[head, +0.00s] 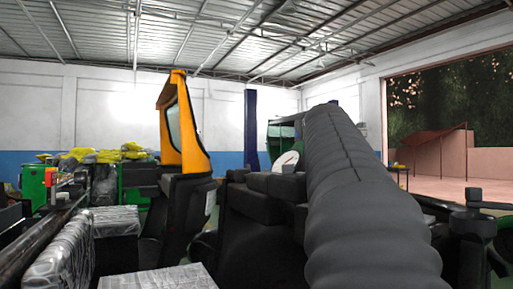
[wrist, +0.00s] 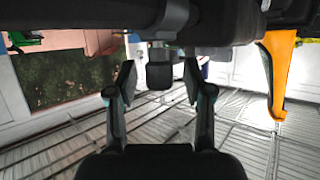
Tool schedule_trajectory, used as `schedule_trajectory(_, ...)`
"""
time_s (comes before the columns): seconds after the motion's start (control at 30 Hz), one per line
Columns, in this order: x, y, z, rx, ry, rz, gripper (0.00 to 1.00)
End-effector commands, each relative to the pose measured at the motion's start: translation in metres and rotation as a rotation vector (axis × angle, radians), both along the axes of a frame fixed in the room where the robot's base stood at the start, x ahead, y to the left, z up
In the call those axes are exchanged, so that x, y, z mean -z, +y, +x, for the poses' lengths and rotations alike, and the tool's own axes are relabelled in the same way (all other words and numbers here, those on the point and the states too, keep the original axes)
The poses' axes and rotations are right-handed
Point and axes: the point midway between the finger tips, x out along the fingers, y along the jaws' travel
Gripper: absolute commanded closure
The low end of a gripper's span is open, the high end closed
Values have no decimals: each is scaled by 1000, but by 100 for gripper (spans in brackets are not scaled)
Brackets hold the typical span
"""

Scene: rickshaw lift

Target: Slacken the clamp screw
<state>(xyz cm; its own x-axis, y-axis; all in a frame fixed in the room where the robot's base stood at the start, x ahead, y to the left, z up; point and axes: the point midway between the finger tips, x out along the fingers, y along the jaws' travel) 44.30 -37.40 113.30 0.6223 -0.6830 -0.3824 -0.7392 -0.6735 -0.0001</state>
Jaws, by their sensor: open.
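My gripper (wrist: 159,82) shows in the wrist view with its two dark fingers spread wide and nothing held. A small dark block (wrist: 159,77) with a pale stem above it lies in the gap between the fingertips, apart from both. It may be the clamp screw's head, but I cannot tell for sure. It hangs from a large dark body (wrist: 90,12) across the top of this view. In the head view I cannot make out the gripper or the clamp screw.
The wrist view is upside down, with the roof below. An orange frame (head: 182,125) stands left of centre in the head view. A round white dial (head: 288,160) sits by dark blocks (head: 275,184). A thick dark ribbed shape hides much at right. Plastic-wrapped seats (head: 62,262) are at left.

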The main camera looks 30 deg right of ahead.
Motion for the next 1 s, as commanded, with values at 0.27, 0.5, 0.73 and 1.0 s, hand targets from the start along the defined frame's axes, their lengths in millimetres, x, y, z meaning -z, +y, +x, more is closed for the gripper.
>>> schedule_trajectory(0.27,1,1,2,119,1,-1,49)
schedule_trajectory(0.5,1,1,2,245,1,0,49)
schedule_trajectory(0.73,0,1,3,398,3,0,49)
schedule_trajectory(1.0,-5,11,0,589,-4,-2,49)
